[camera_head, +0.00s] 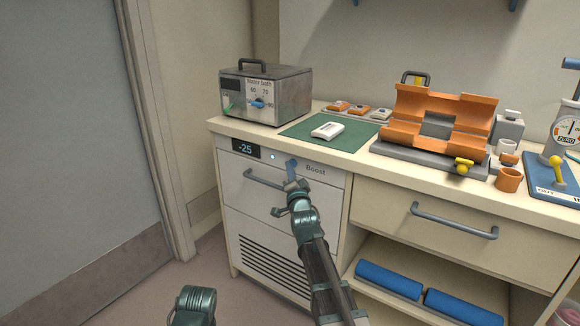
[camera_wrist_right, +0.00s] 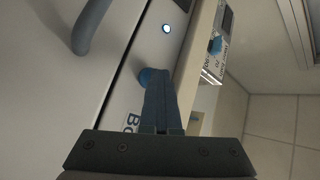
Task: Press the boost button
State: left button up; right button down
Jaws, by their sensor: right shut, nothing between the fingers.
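The blue boost button (camera_head: 291,162) is on the freezer drawer's upper panel (camera_head: 325,177), left of the word "Boost". My right gripper (camera_head: 291,175) is shut and empty, with its fingertips right at the button. In the right wrist view the shut fingers (camera_wrist_right: 158,85) overlap the round blue button (camera_wrist_right: 147,76) and hide part of it. I cannot tell whether they touch it or whether it is pushed in. A small light (camera_head: 273,156) on the panel glows, also in the wrist view (camera_wrist_right: 165,29). The display (camera_head: 246,149) reads -25.
A blue-grey drawer handle (camera_head: 264,180) sticks out below the panel. On the counter above are a water bath (camera_head: 265,95), a green mat (camera_head: 350,133) with a white device, and an orange cradle (camera_head: 436,120). The floor at left is clear.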

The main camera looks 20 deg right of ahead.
jog(key=shift+s+a, duration=0.75)
jog(key=shift+a, duration=0.15)
jog(key=s+a, duration=0.1)
jog(key=a, duration=0.1)
jog(key=s+a, duration=0.2)
dwell(0.9)
